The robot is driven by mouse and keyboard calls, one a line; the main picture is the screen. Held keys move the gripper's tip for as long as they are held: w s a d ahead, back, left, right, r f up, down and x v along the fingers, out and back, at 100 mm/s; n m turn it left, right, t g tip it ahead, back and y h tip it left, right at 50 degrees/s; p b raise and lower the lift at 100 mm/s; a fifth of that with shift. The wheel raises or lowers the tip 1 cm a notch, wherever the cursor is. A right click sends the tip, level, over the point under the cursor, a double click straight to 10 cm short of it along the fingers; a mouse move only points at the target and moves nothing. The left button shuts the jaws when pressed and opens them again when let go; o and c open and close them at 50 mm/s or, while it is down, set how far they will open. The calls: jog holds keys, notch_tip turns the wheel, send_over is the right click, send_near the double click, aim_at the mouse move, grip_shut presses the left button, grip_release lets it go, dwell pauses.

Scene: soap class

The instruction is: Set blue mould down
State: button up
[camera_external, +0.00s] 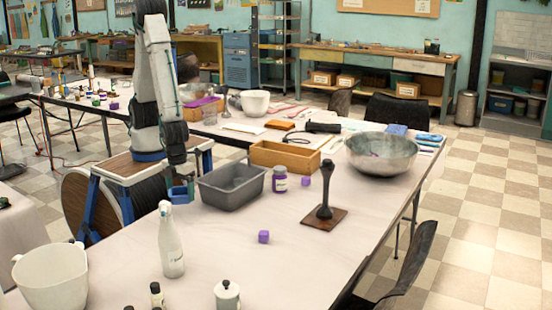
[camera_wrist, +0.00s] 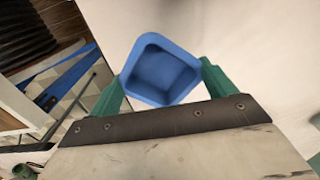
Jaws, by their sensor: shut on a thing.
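The blue mould (camera_wrist: 160,72) is a small square cup with rounded corners, its open side facing the camera in the wrist view. It looks empty. My gripper (camera_wrist: 160,85) is shut on it, with one green finger on each side. In the external view the mould (camera_external: 181,193) hangs below my gripper (camera_external: 178,180), near the left edge of the white table (camera_external: 330,250) and just left of a grey loaf tin. I cannot tell whether the mould touches the table.
The grey tin (camera_external: 232,184) stands close on the right. A white bottle (camera_external: 171,245), a purple jar (camera_external: 280,180), purple cubes (camera_external: 264,237), a dark stamp on a wooden board (camera_external: 325,205), a wooden box (camera_external: 285,158) and a metal bowl (camera_external: 381,155) stand around. The table's front middle has free room.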

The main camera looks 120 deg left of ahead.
jog(key=w+d, duration=0.1)
jog(key=w, duration=0.3)
jog(key=w+d+f, duration=0.1)
jog(key=w+d, duration=0.1)
jog(key=w, duration=0.3)
jog(key=w+d, duration=0.1)
jog(key=w, duration=0.3)
jog(key=shift+w+d+f, duration=0.15)
jog(key=shift+w+d, duration=0.05)
jog(key=shift+d, duration=0.15)
jog(key=shift+f, duration=1.7)
jog(key=shift+f, duration=0.15)
jog(key=o, duration=0.8)
jog(key=shift+o, duration=0.4)
